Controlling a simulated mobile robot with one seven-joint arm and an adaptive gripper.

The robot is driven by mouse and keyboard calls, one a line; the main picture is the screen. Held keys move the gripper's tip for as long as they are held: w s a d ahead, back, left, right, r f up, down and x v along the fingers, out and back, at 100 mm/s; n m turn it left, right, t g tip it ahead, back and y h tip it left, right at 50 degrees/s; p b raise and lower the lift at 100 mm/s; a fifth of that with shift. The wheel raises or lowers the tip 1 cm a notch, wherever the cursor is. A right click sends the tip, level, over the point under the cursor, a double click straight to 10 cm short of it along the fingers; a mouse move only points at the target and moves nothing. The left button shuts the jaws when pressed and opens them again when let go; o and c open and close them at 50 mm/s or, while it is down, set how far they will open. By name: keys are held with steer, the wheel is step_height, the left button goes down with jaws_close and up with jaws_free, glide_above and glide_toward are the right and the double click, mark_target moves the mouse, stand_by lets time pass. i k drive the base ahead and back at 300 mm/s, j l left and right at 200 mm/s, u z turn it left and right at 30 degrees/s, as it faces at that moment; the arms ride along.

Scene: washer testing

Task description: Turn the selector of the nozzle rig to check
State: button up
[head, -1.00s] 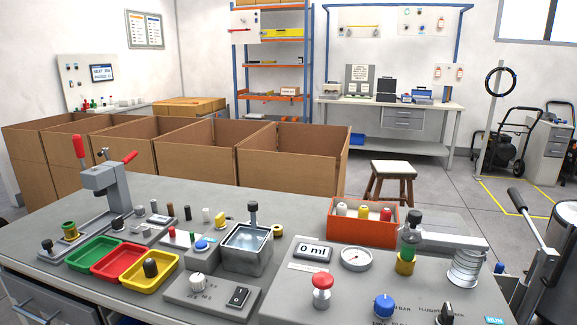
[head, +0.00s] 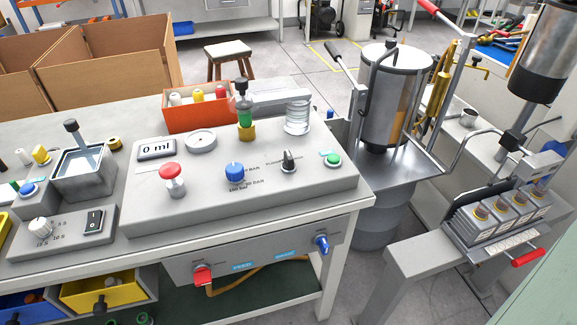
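The nozzle rig is a grey sloped-top box (head: 325,181) on the near workbench in the head view. A small black selector knob (head: 289,163) stands on its top at the right, between a blue knob (head: 235,172) and a green button (head: 333,160). Small print lies around the selector, too blurred to read, and I cannot tell which mark it points to. A nozzle with a green body and dark top (head: 244,104) stands upright in a yellow base behind the blue knob. My gripper is not in view.
The rig also bears a red button (head: 172,178), a "0 ml" display (head: 157,149), a gauge (head: 201,142) and a clear ribbed cup (head: 298,117). An orange bin (head: 193,117) stands behind. Red (head: 203,275) and blue (head: 321,243) valve handles project below the bench's front edge.

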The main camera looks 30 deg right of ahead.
mark_target(288, 164)
steer(key=j+z, duration=0.1)
steer(key=z, duration=0.3)
steer(key=i+j+z, duration=0.1)
steer(key=z, duration=0.35)
steer(key=j+z, duration=0.1)
steer(key=z, duration=0.3)
steer(key=j+z, duration=0.15)
steer(key=z, duration=0.25)
steer(key=i+j, duration=0.15)
steer(key=i, duration=0.25)
